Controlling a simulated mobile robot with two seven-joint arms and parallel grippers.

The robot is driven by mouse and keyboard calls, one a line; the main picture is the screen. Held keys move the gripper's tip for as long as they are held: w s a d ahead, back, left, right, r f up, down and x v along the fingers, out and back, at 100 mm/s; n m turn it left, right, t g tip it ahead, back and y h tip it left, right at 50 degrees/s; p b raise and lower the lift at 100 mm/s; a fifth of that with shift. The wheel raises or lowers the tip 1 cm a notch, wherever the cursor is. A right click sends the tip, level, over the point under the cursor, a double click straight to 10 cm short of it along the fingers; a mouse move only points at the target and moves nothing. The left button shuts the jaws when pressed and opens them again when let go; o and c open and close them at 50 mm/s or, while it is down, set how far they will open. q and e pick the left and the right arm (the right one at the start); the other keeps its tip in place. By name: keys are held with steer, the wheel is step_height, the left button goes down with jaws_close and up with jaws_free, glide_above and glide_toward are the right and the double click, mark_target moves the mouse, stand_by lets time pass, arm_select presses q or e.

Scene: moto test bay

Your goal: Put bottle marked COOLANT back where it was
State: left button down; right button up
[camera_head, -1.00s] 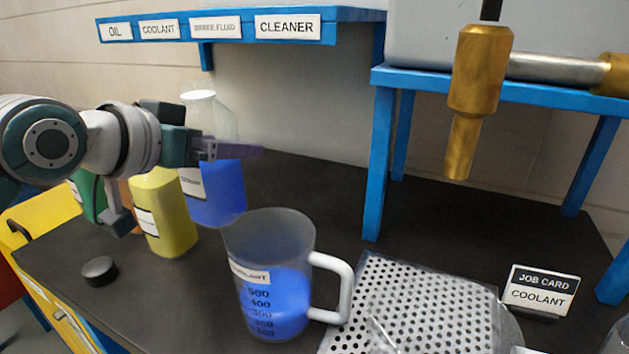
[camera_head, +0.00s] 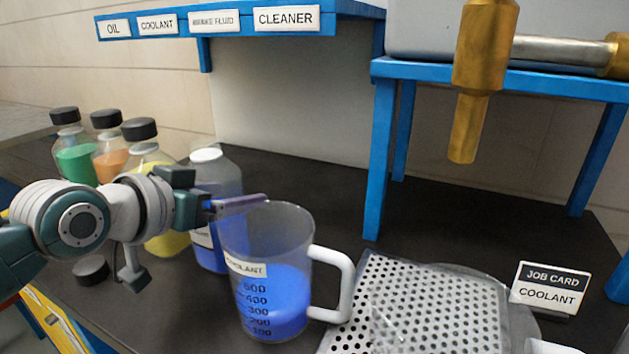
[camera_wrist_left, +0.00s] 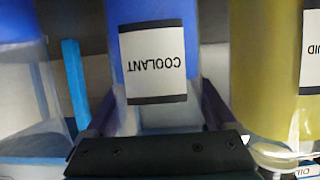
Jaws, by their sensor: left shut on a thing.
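The COOLANT bottle (camera_head: 215,175), clear with blue liquid and a pale uncapped-looking top, stands upright behind my left gripper (camera_head: 250,203). The left wrist view shows its COOLANT label (camera_wrist_left: 153,62) upside down, with the gripper's fingers (camera_wrist_left: 160,118) on both sides of the bottle. My left gripper is shut on it. I cannot tell whether its base touches the bench. In the head view its lower right side is hidden by the measuring jug (camera_head: 265,245). A COOLANT sign (camera_head: 158,26) is on the blue shelf edge. My right gripper is not in view.
The yellow bottle (camera_head: 165,243) is close on the left, with orange (camera_head: 109,165) and green (camera_head: 75,160) bottles beyond. A black cap (camera_head: 90,268) lies on the dark bench. A perforated plate (camera_head: 440,310) and job card (camera_head: 550,288) are at right. Bench behind the jug is clear.

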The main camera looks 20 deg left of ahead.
arm_select(q)
jaws_free()
steer(key=shift+r, duration=0.1)
steer(key=shift+s+r, duration=0.1)
steer(key=shift+s, duration=0.15)
steer(key=d+p+v, duration=0.1)
steer(key=p+v, duration=0.2)
steer(key=v, duration=0.8)
steer(key=s+d+f+g, duration=0.2)
steer(key=s+g, duration=0.1)
steer(key=s, duration=0.3)
steer(key=s+d+f+g, duration=0.2)
steer(key=s+d+g, duration=0.1)
steer(key=s, duration=0.3)
steer(key=s+d+f+m+g, duration=0.1)
steer(key=s+d+f+g, duration=0.2)
steer(key=s, duration=0.3)
steer(key=shift+d+g+y, duration=0.2)
steer(key=shift+g+y, duration=0.2)
steer(key=shift+s, duration=0.1)
